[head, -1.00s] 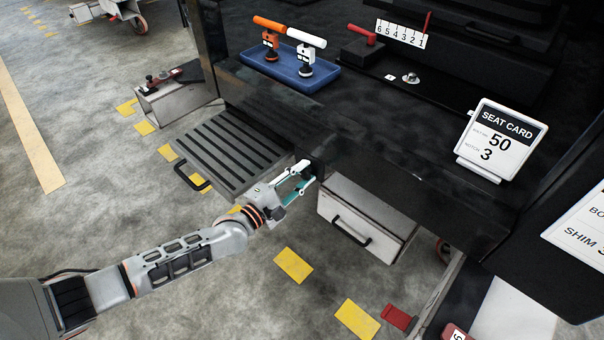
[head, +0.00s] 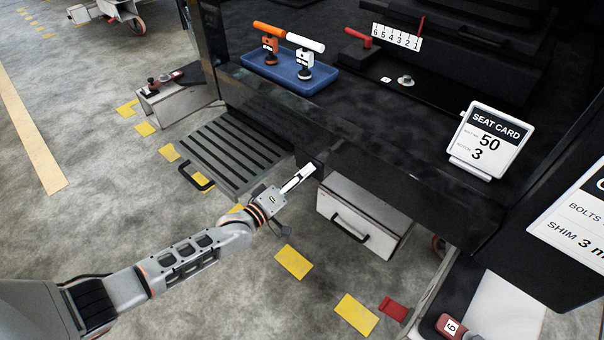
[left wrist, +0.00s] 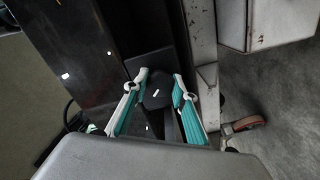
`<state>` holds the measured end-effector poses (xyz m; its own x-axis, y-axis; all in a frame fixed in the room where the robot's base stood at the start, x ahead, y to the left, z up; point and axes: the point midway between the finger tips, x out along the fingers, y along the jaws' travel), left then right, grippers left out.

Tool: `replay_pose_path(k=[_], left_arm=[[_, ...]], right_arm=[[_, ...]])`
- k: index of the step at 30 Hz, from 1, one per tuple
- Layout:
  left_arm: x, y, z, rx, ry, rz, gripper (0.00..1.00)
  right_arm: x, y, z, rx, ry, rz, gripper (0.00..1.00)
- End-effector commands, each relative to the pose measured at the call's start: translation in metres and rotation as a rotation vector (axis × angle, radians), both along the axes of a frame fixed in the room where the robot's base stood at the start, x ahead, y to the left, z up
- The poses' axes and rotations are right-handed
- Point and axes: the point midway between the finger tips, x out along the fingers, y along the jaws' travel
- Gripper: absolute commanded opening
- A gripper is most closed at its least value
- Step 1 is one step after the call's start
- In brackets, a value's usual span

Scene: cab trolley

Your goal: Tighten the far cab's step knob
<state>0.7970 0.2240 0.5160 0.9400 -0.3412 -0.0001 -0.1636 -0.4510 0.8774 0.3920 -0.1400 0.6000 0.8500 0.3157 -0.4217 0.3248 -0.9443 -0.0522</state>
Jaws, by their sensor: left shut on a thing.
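The step knob (left wrist: 158,95) is a dark, faceted knob at the edge of the black cab. It sits between the two teal-padded fingers of my left gripper (left wrist: 160,92) in the left wrist view. In the head view my left gripper (head: 311,169) reaches the lower edge of the black cab sill (head: 370,178), beside the ribbed step (head: 235,152). Its fingers are closed around the knob and appear edge-on there. The knob is mostly hidden by the fingers in the head view. My right gripper is in neither view.
A white box with a black handle (head: 350,228) stands right of the gripper, under the sill. A blue tray (head: 335,85) holds an orange and a white tool. A seat card (head: 487,140) reads 50 and 3. Open floor with yellow marks lies in front.

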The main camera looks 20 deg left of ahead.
Motion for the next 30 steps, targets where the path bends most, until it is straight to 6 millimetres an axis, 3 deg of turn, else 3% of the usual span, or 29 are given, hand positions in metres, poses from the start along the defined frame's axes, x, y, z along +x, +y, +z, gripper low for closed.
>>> replay_pose_path(k=[7, 15, 30], left_arm=[[0.001, 0.0, 0.002, 0.22, -0.083, 0.001, 0.05], [0.0, 0.0, 0.001, 0.448, -0.164, 0.0, 0.05], [0.0, 0.0, 0.0, 0.697, -0.254, -0.001, 0.05]], right_arm=[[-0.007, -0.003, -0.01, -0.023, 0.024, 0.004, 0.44], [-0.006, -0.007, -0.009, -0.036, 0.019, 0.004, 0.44], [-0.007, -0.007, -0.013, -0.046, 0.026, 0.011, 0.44]])
